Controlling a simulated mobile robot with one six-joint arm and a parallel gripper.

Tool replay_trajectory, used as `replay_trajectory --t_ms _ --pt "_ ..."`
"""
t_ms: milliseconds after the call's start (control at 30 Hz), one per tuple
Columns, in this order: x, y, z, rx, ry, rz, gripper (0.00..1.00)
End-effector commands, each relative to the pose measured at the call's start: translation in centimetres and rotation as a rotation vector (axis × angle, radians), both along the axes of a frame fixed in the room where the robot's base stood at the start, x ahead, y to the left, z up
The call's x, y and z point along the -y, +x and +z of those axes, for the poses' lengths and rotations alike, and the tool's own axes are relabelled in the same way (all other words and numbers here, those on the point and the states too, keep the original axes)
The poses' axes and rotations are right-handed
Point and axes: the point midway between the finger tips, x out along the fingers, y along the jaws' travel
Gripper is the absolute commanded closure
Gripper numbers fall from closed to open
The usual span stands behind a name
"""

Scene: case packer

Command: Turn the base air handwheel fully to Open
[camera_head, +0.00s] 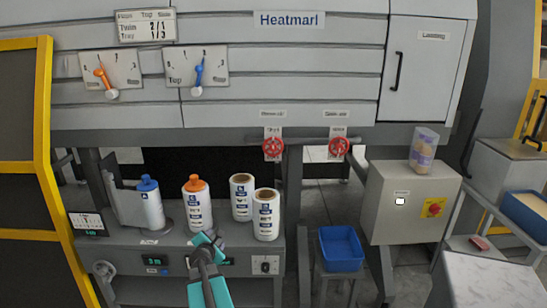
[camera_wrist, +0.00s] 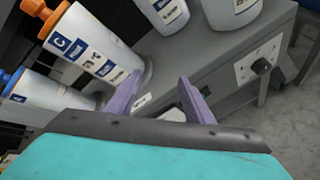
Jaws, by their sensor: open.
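Two red handwheels hang under the machine's front beam in the head view, a left one (camera_head: 273,148) and a right one (camera_head: 339,148). Each has a small white plate above it. The label above the right wheel (camera_head: 337,113) is blurred but may read "Base air"; the left label (camera_head: 272,113) is also too blurred to be sure. How far either wheel is turned cannot be told. My gripper (camera_head: 207,238) is low at the front of the bench, left of and below both wheels, touching neither. In the wrist view its purple fingers (camera_wrist: 158,98) are apart and empty.
A bench (camera_head: 180,242) carries a blue-capped bottle (camera_head: 150,205), an orange-capped bottle (camera_head: 197,206) and two white rolls (camera_head: 266,215). A blue bin (camera_head: 341,248) stands below the right wheel. A grey box (camera_head: 412,205) with a jar (camera_head: 424,150) stands at right.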

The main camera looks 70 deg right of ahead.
Motion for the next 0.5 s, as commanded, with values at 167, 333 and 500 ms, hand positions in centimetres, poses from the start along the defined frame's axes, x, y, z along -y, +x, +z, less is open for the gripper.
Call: replay_trajectory --t_ms 167,333,500 --pt "6.2 -3.3 7.1 -0.122 -0.198 0.067 0.52" --pt "10.8 -7.1 13.4 -0.269 -0.377 0.122 0.52" --pt "14.5 -11.4 19.5 -0.448 -0.543 0.167 0.52"
